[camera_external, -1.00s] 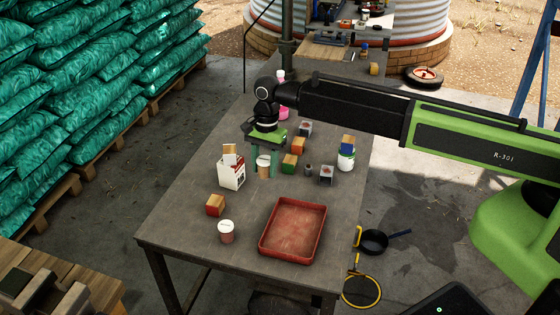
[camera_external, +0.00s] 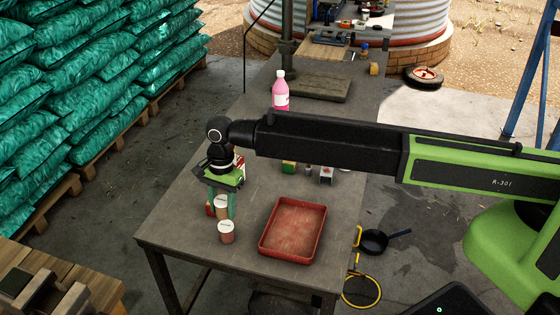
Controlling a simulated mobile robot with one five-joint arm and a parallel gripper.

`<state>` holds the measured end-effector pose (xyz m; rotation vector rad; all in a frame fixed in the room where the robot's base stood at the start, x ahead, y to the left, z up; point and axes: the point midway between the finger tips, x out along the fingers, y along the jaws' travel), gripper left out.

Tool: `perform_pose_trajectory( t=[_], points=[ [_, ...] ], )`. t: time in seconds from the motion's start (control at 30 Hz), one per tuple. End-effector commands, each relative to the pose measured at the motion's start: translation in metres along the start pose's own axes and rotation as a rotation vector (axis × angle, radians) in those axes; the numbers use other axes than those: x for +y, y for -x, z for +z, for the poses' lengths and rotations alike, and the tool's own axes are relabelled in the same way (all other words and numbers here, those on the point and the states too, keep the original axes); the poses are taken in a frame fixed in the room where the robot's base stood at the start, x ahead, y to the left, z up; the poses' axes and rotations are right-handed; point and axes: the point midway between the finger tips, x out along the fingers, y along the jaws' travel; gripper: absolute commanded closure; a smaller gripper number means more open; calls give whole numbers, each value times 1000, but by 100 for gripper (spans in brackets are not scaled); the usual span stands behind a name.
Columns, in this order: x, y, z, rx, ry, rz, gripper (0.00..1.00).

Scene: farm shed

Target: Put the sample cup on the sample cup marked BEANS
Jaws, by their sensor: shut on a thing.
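My gripper (camera_external: 221,208) is shut on a tan sample cup (camera_external: 222,214) with a pale lid, held upright between its green fingers. A second sample cup (camera_external: 227,237), reddish-brown with a white lid, stands upright near the table's front left edge. The mark on its lid is too small to read. In this view the held cup appears just above and behind the standing cup. I cannot tell whether the two touch or how high the held cup is.
A red tray (camera_external: 293,231) lies to the right of the standing cup. A red block (camera_external: 210,209) is partly hidden behind my gripper. My arm hides other items.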

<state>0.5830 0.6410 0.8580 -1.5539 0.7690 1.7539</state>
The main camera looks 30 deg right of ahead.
Motion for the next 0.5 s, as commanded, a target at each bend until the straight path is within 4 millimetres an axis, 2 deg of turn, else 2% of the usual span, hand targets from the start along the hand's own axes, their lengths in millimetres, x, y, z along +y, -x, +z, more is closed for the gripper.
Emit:
perform_pose_trajectory(
  t=[0.13, 0.33, 0.5],
  points=[
    [0, -7, -1, 0, 0, 0, 100],
    [0, -41, -5, 0, 0, 0, 100],
    [0, -39, -5, -1, 0, 0, 100]
  ],
)
